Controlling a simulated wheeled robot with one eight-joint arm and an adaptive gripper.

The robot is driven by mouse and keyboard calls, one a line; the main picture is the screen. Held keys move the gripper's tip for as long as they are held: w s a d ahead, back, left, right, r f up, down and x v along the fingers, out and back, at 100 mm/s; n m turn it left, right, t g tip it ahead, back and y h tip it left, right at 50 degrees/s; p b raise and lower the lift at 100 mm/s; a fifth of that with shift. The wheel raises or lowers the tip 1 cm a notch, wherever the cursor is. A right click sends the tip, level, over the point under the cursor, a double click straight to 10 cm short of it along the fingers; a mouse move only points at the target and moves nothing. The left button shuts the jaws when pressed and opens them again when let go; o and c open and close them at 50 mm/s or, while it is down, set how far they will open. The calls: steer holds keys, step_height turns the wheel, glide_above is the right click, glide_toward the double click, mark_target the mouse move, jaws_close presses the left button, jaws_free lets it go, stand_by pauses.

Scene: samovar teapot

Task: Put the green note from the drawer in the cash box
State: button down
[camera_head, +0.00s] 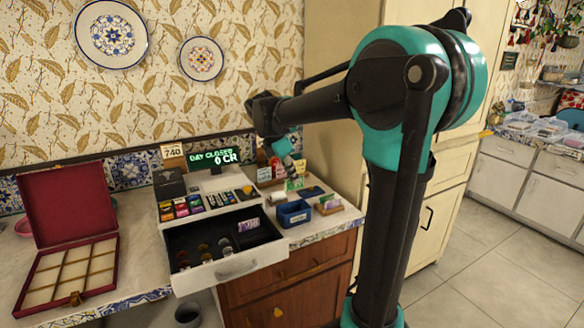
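The cash register's drawer (228,268) is pulled open, with several coins and a purple note (248,224) inside. I see no green note clearly in the drawer. My gripper (291,166) points down over the counter, behind and to the right of the drawer. A small green piece (295,184) shows just below its fingertips; I cannot tell whether it is a note or whether the gripper holds it. An open dark red box (76,246) with a divided tray stands at the left, lid raised. A small blue box (293,213) sits right of the drawer. Which is the cash box is unclear.
A small wooden holder (328,205) with coloured papers stands right of the blue box. Some counter is bare between the red box and the register.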

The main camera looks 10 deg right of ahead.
steer(key=shift+f, duration=4.5)
steer(key=c, duration=1.6)
jaws_free()
steer(key=shift+c, duration=0.2)
steer(key=shift+o, duration=0.4)
steer(key=o, duration=0.3)
steer(key=shift+o, duration=0.2)
steer(key=shift+r, duration=0.1)
steer(key=shift+r, duration=3.4)
